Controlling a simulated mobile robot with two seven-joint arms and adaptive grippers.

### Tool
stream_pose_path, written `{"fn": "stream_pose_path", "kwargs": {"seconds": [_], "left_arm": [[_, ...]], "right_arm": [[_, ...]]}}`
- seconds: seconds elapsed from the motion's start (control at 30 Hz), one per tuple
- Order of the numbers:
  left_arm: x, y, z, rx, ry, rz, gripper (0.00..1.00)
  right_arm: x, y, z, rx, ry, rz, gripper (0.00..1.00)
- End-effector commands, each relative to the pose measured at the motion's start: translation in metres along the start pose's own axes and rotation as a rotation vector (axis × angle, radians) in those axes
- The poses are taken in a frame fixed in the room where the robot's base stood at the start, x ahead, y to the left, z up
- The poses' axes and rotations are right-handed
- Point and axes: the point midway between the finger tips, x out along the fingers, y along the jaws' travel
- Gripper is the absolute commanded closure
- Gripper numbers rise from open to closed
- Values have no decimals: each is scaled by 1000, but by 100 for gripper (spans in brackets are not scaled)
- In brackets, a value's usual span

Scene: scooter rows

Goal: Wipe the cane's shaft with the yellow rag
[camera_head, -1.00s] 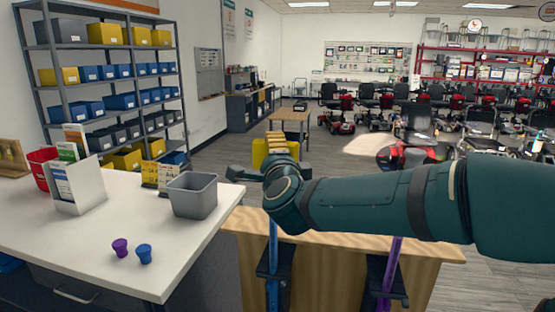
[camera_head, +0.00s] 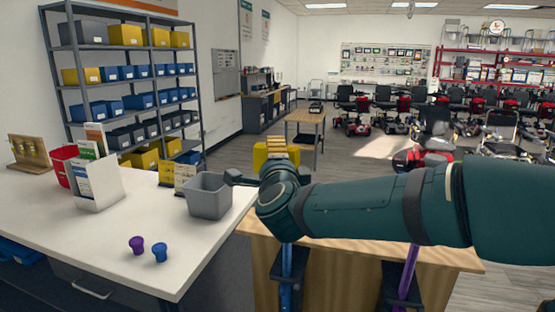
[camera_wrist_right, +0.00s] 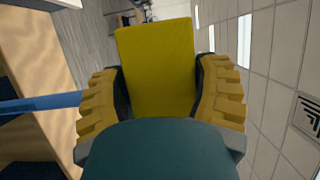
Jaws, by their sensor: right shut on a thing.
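My right gripper (camera_wrist_right: 160,72) is shut on the yellow rag (camera_wrist_right: 156,60), which shows as a flat upright panel between its ridged fingers. In the head view, my right gripper (camera_head: 277,148) is above the wooden counter, and the yellow rag (camera_head: 261,155) shows beside its fingers. A cane with a blue shaft (camera_head: 286,262) stands upright below my right wrist; its top is hidden by the arm. The blue shaft (camera_wrist_right: 38,103) also shows in the wrist view, left of the fingers. I cannot tell whether the rag touches it. A purple-shafted cane (camera_head: 408,268) stands farther right. My left gripper is out of view.
Dark holders (camera_head: 290,262) grip the canes at the wooden counter (camera_head: 340,270). Open floor and scooters lie beyond.

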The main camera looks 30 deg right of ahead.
Motion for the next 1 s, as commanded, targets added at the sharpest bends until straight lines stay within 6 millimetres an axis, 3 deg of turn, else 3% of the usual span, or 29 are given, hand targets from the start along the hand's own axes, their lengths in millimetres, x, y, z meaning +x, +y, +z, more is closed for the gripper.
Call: {"fn": "stream_pose_path", "kwargs": {"seconds": [0.4, 1.0], "left_arm": [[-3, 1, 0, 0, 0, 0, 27], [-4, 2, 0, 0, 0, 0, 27]], "right_arm": [[-35, 0, 14, -1, -2, 0, 61], [-46, 0, 19, -1, -3, 0, 61]]}}
